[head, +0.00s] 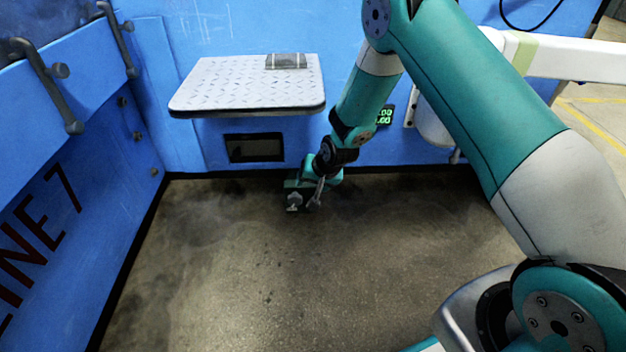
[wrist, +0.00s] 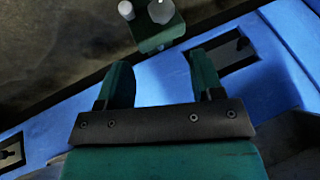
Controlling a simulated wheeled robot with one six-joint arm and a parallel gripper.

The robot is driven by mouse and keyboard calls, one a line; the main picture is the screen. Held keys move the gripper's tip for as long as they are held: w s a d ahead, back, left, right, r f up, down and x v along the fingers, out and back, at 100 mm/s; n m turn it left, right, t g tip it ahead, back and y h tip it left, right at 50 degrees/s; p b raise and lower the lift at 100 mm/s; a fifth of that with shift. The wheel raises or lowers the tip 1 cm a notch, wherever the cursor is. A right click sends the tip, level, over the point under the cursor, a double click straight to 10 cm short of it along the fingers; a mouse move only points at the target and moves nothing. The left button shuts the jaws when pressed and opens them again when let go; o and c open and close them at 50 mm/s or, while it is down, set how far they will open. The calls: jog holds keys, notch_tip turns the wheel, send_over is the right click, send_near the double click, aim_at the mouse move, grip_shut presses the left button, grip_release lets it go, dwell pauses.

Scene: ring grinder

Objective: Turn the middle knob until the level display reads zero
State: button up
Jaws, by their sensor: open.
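A small dark green box (head: 291,184) with pale knobs sits low by the blue wall's foot in the head view. In the wrist view the box (wrist: 158,38) shows at the top, with a pale round knob (wrist: 162,10) on it and another pale knob (wrist: 127,10) to its left. I cannot tell which knob is the middle one. My gripper (wrist: 161,68) is open and empty, its fingers apart from the box in that picture. A small display (head: 384,115) with green digits is partly hidden by my arm; both lines end in "00", the leading digits are unclear.
A tread-plate shelf (head: 230,85) juts from the wall, with a small grey item (head: 286,61) on it. A dark recessed window (head: 255,147) lies beneath. A blue panel with handles (head: 47,85) stands at left. The floor (head: 270,280) in front is clear.

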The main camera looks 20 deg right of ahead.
jog(key=s+d+r+n+g, duration=0.1)
jog(key=s+d+r, duration=0.15)
jog(key=r, duration=0.35)
jog(key=s+d+r+n, duration=0.1)
jog(key=s+r, duration=0.3)
jog(key=r, duration=0.3)
jog(key=s+d+r+n+g+h, duration=0.1)
jog(key=s+d+r, duration=0.1)
jog(key=s+r, duration=0.5)
jog(key=s+d+r+n+g+h, duration=0.1)
jog(key=s+d+r, duration=0.15)
jog(key=s, duration=0.75)
jog(key=s+a+r+n+g+y+p, duration=0.1)
jog(key=s+a+r+n+p, duration=0.35)
jog(key=r, duration=0.45)
jog(key=s+a+r+n+g+y+p, duration=0.1)
jog(key=s+a+r+y+p, duration=0.15)
jog(key=a+r+p, duration=0.5)
jog(key=s+a+r+n+y+p, duration=0.1)
jog(key=s+a+r+n+p, duration=0.2)
jog(key=r+p, duration=0.65)
notch_tip(320, 180, up, 35)
jog(key=m+p, duration=0.1)
jog(key=p, duration=3)
jog(key=shift+s+a+r, duration=0.2)
jog(key=shift+s, duration=0.25)
